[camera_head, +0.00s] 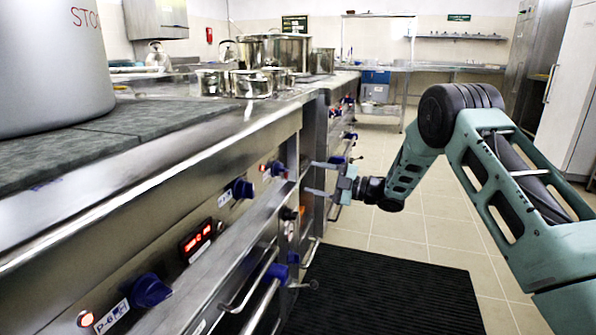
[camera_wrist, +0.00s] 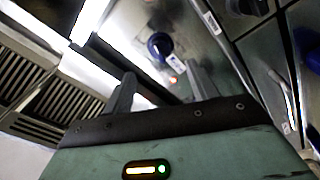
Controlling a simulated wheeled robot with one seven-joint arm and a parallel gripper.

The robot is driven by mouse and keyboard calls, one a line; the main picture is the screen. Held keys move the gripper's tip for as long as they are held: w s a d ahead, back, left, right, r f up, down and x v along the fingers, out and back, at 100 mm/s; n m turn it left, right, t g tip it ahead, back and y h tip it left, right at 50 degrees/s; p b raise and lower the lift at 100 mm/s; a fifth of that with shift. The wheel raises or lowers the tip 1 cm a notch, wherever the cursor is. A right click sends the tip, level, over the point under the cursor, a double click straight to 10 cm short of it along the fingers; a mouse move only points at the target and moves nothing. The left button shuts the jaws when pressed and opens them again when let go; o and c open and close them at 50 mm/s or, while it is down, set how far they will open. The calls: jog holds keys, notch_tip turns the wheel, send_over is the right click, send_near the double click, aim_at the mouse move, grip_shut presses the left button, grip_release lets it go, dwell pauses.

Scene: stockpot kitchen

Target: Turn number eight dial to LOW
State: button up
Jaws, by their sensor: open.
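Several blue dials run along the steel stove front in the head view. The nearest dial (camera_head: 150,290) has a label reading P-6. A second dial (camera_head: 242,188) and a third dial (camera_head: 277,168) are farther along; their labels are too small to read, so I cannot tell which is number eight. My gripper (camera_head: 316,179) is open and empty, its fingers pointing left toward the panel near the third dial. In the wrist view, one blue dial (camera_wrist: 160,46) with a white label lies ahead of my open gripper (camera_wrist: 162,72), apart from the fingers. Its setting is unreadable.
A red-lit display (camera_head: 196,238) sits between the near dials. Oven handles (camera_head: 262,300) stick out below the panel. A large stockpot (camera_head: 55,65) and smaller pots (camera_head: 250,84) stand on top. A black mat (camera_head: 390,295) covers the floor, with clear aisle beyond.

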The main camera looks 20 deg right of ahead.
jog(key=r+p+v, duration=0.1)
jog(key=v, duration=0.7)
jog(key=shift+d+f, duration=0.15)
jog(key=shift+f, duration=0.35)
jog(key=shift+s, duration=0.1)
jog(key=w+a+r+m+t+h, duration=0.25)
jog(key=a+r+m+h, duration=0.25)
jog(key=a, duration=0.4)
jog(key=s+a+r+m+g+h, duration=0.2)
jog(key=s+a+m+h, duration=0.3)
jog(key=a, duration=0.4)
jog(key=s+a+f+m+g+h, duration=0.1)
jog(key=s+f+m+g+h, duration=0.35)
jog(key=s, duration=1.65)
jog(key=s+a+r+m+g+h, duration=0.15)
jog(key=s+g, duration=0.55)
jog(key=s, duration=1.4)
notch_tip(320, 180, up, 32)
jog(key=p, duration=3.3)
jog(key=shift+a+n+y, duration=0.25)
jog(key=shift+n+y, duration=0.05)
